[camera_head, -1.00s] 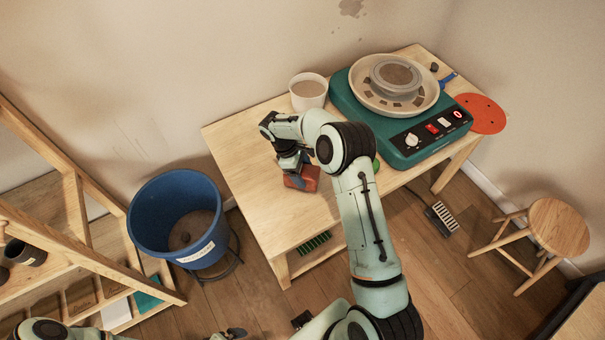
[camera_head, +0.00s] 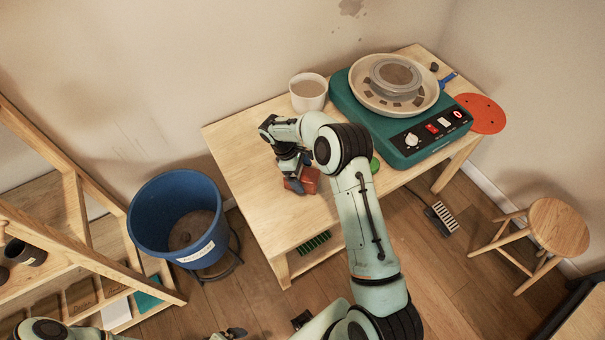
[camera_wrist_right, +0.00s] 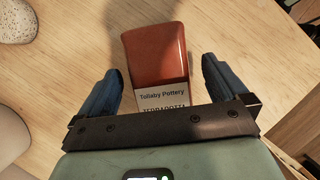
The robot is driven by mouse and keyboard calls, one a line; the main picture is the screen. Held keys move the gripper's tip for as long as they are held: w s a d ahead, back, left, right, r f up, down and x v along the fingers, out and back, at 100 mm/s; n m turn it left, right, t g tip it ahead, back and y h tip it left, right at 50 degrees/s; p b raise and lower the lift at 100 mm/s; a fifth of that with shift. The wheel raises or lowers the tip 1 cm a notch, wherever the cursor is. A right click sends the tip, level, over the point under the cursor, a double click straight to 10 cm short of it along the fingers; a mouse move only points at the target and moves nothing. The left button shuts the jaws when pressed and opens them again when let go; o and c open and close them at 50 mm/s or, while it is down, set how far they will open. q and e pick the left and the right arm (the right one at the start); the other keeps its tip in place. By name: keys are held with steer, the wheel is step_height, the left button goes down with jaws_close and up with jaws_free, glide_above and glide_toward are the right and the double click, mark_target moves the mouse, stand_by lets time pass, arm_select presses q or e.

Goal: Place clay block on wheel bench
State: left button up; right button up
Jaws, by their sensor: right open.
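The clay block (camera_head: 311,179) is a red-brown brick on the front-left part of the wooden wheel bench (camera_head: 245,165). In the right wrist view the block (camera_wrist_right: 155,55) has a white label reading Tollaby Pottery. My right gripper (camera_head: 298,174) is at the block, its blue fingers pointing down. In the wrist view the right gripper (camera_wrist_right: 160,75) is open, one finger on each side of the block, with a visible gap at least on the right. My left gripper (camera_head: 235,333) barely shows at the bottom edge; its jaws are unclear.
A green pottery wheel (camera_head: 400,110) fills the bench's right part. A white tub (camera_head: 308,92) stands behind my right gripper, and an orange disc (camera_head: 482,113) lies at the far right. A blue bucket (camera_head: 178,215), wooden shelf (camera_head: 75,215) and stool (camera_head: 558,227) stand around the bench.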

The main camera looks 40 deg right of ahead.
arm_select(q)
steer(key=shift+w+r+p, duration=0.65)
steer(key=shift+w+r, duration=0.1)
steer(key=shift+r, duration=0.15)
arm_select(e)
steer(key=v, duration=1.1)
steer(key=shift+r, duration=0.2)
arm_select(q)
steer(key=shift+s, duration=0.1)
arm_select(e)
steer(key=shift+f, duration=0.1)
